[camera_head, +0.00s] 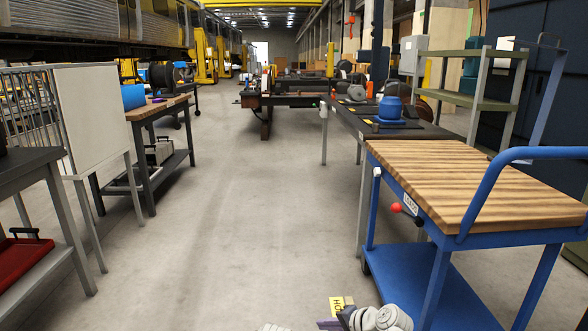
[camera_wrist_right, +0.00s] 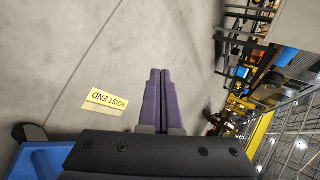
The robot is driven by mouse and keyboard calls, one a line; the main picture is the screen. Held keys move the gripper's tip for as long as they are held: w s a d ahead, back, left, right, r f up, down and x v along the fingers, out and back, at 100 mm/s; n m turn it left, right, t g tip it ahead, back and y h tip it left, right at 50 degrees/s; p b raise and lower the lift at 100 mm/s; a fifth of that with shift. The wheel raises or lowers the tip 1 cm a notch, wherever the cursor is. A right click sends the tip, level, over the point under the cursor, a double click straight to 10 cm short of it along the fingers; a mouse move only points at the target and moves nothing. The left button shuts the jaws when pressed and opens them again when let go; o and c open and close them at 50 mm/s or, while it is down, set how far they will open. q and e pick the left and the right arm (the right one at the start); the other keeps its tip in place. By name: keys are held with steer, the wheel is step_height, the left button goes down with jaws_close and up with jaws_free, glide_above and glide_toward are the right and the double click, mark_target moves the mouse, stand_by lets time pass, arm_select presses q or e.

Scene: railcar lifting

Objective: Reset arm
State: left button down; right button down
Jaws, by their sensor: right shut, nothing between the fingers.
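My right gripper (camera_head: 328,324) shows at the bottom edge of the head view, with its grey wrist (camera_head: 390,318) to the right of it. In the right wrist view its two purple fingers (camera_wrist_right: 158,75) lie together, shut with nothing between them. They are over bare grey floor. Only a small light grey part shows at the bottom edge to the left of it. My left gripper's fingers do not show.
A blue cart (camera_head: 440,200) with a wooden top stands close on the right. A yellow HOIST END label (camera_head: 342,303) shows by the right gripper. A dark bench (camera_head: 385,125) stands beyond the cart. Workbenches (camera_head: 155,108) line the left. The middle aisle is clear.

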steer(key=s+d+f+n+g+h+p, duration=0.1)
steer(key=s+d+f+n+g+h, duration=0.55)
steer(key=s+d+n+h, duration=0.35)
steer(key=s+a+r+n+y+p, duration=0.1)
steer(key=s+a+r+p, duration=0.25)
steer(key=a+p, duration=0.2)
steer(key=s+a+r+n+p, duration=0.25)
steer(key=a+r+p, duration=0.2)
steer(key=a, duration=0.25)
step_height(320, 180, up, 38)
steer(key=p, duration=3.6)
steer(key=shift+s+f+m+g, duration=0.15)
steer(key=shift+s+m+g, duration=0.05)
steer(key=shift+m+g, duration=0.2)
